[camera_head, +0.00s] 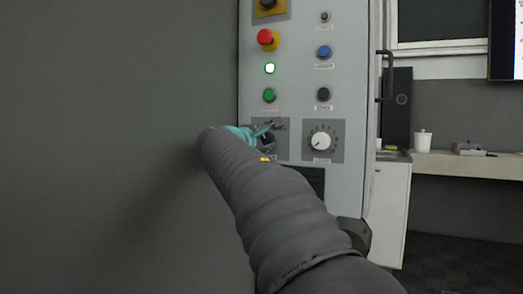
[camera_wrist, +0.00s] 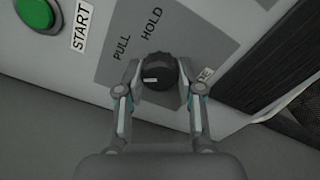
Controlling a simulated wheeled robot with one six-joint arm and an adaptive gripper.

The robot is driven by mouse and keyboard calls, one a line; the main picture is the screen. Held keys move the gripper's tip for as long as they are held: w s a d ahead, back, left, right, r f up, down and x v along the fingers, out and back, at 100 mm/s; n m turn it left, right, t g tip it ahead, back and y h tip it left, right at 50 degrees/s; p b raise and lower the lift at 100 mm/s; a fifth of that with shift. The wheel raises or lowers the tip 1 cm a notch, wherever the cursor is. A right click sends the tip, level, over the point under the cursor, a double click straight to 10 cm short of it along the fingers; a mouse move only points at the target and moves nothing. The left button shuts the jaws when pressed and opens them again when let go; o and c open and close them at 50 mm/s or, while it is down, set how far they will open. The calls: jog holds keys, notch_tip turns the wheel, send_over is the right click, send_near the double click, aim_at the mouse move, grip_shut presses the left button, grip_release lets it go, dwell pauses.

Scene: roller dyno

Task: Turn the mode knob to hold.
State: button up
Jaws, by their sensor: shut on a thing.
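The mode knob (camera_wrist: 161,68) is dark and round with a small white mark, on a grey plate (camera_wrist: 112,58). In the head view the knob (camera_head: 268,143) is partly covered by my gripper (camera_head: 258,134) and arm.
The green START button (camera_wrist: 36,12) is beside the plate.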

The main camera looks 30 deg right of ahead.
jog(key=m+b, duration=0.1)
jog(key=m, duration=0.1)
jog(key=m+b, duration=0.1)
jog(key=shift+s+a+f+m+b, duration=0.1)
jog(key=shift+f+m+b, duration=0.1)
jog(key=shift+m+b, duration=0.15)
jog(key=m+b, duration=0.2)
jog(key=m, duration=0.2)
jog(key=shift+m+b, duration=0.35)
jog(key=shift+b, duration=0.05)
jog(key=m+b, duration=0.1)
jog(key=m, duration=0.2)
jog(key=shift+r+b, duration=0.1)
jog(key=shift+b, duration=0.25)
jog(key=shift+a+r+m+b, duration=0.15)
jog(key=shift+m+b, duration=0.5)
jog(key=shift+m, duration=1.25)
jog(key=shift+r, duration=0.1)
jog(key=o, duration=1.2)
jog(key=shift+c, duration=0.2)
jog(key=shift+s+a, duration=0.15)
